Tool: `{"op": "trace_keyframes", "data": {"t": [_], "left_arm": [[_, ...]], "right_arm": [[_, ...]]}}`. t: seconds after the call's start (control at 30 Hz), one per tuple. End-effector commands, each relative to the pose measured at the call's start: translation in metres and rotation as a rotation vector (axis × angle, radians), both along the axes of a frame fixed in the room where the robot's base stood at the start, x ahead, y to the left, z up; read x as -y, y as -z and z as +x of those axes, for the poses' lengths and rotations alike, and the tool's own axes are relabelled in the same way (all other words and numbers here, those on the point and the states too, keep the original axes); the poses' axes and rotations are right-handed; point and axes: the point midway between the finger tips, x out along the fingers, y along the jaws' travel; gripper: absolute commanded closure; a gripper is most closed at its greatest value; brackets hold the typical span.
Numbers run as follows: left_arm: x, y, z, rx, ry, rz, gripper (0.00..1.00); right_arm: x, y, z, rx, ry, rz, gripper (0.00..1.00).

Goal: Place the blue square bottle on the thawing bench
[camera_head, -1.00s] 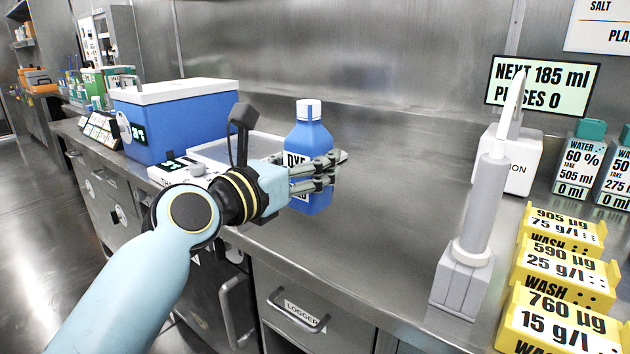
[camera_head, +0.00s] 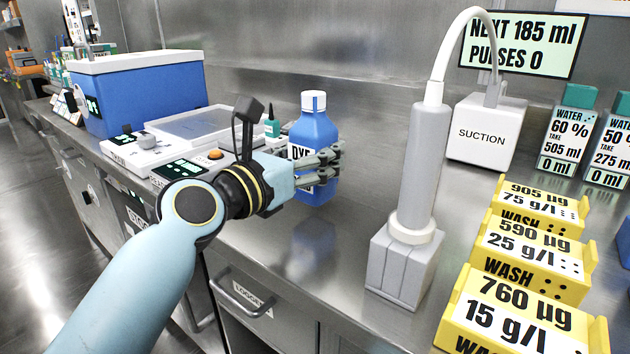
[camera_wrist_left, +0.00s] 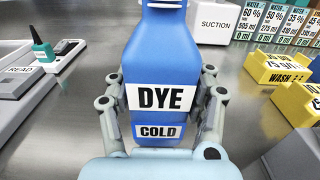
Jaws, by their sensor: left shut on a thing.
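The blue square bottle (camera_head: 315,130) has a white cap and a DYE label in the head view. It is upright over the steel counter. My left gripper (camera_head: 331,158) is shut around its body. In the left wrist view the bottle (camera_wrist_left: 160,55) sits between the two fingers, with DYE and COLD labels facing the camera. Whether its base touches the counter is hard to tell. The thawing bench, seemingly the white unit with a grey plate (camera_head: 190,127), lies left of the bottle, partly behind my wrist. My right gripper is not in view.
A blue cooler box (camera_head: 140,100) stands farther left. A grey upright device (camera_head: 405,220), the suction box (camera_head: 487,135) and yellow wash trays (camera_head: 525,250) are to the right. The counter behind the bottle is clear.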

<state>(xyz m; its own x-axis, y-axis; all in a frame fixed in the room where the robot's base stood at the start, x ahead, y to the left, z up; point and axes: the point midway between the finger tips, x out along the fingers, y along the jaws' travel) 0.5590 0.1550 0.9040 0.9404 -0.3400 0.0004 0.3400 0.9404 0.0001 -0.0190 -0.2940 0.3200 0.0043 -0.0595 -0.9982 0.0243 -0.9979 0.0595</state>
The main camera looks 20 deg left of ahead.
Motion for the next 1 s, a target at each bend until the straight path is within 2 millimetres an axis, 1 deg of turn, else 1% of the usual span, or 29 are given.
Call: {"op": "trace_keyframes", "data": {"t": [0.03,0.1,0.17,0.33,0.53,0.57,0.7,0.73,1.0], "left_arm": [[0.0,0.013,0.0,-0.003,0.0,-0.001,1.0],[0.0,0.025,0.0,-0.004,0.0,-0.001,1.0],[0.0,0.03,0.0,-0.003,0.0,-0.001,1.0],[0.0,0.027,0.0,0.001,0.0,-0.001,1.0],[0.0,0.031,0.0,0.0,0.0,0.0,1.0],[0.0,0.032,0.0,-0.002,0.0,0.001,0.44],[0.0,0.031,0.0,-0.002,0.0,0.001,0.26],[0.0,0.031,0.0,-0.002,0.0,0.001,0.23],[0.0,0.03,0.0,-0.001,0.001,0.0,0.23]], "right_arm": [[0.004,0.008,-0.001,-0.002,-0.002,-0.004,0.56],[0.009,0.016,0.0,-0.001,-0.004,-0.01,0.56],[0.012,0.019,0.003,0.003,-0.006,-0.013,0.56],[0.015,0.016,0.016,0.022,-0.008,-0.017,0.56],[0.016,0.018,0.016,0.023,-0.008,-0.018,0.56],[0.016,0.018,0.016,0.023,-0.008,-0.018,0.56],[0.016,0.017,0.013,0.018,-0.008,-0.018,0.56],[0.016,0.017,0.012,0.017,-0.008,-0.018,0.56],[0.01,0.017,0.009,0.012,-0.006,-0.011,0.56]]}}
